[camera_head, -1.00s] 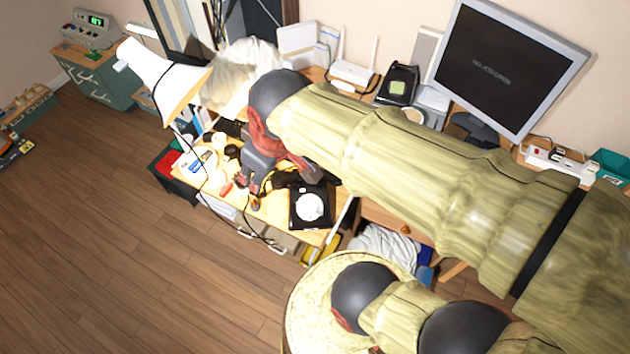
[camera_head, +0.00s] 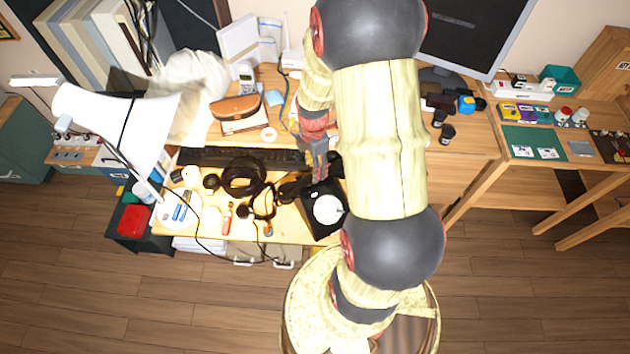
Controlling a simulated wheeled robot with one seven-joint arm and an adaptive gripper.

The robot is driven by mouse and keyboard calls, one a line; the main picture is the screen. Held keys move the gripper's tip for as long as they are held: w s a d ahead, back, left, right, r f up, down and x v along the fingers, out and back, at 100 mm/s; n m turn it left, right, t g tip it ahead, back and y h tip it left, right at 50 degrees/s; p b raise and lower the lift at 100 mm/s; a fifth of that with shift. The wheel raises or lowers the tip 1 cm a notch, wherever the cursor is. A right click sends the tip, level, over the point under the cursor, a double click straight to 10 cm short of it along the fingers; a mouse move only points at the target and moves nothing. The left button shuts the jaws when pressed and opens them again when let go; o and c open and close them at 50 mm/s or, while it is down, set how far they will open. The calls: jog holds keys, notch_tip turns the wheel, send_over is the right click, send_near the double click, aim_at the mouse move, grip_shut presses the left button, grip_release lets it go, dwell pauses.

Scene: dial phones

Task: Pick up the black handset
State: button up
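A black dial phone (camera_head: 318,223) with a round white dial lies near the front edge of the desk, in the middle of the head view. My gripper (camera_head: 319,175) points down just behind the phone and overlaps its rear edge in the picture. The black handset cannot be told apart clearly. Dark shapes beside and behind my gripper blend together, and my gripper and arm hide part of that area. The gripper's fingers are too small to show whether they are open or hold anything.
Black coiled cables and headphones (camera_head: 243,177) lie left of the phone, with a dark keyboard (camera_head: 225,157) behind. A white lamp (camera_head: 130,125) stands at the left. A monitor (camera_head: 475,30) stands at the back right. A brown case (camera_head: 236,108) lies behind the keyboard.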

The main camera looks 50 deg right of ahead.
jog(key=f, duration=0.1)
jog(key=f+b, duration=0.1)
jog(key=f, duration=0.1)
jog(key=f+b, duration=0.1)
jog(key=f, duration=0.1)
jog(key=shift+s+a, duration=0.1)
jog(key=shift+s, duration=0.2)
jog(key=shift+f, duration=0.35)
jog(key=shift+c, duration=1.3)
grip_shut()
jog(key=shift+r, duration=0.1)
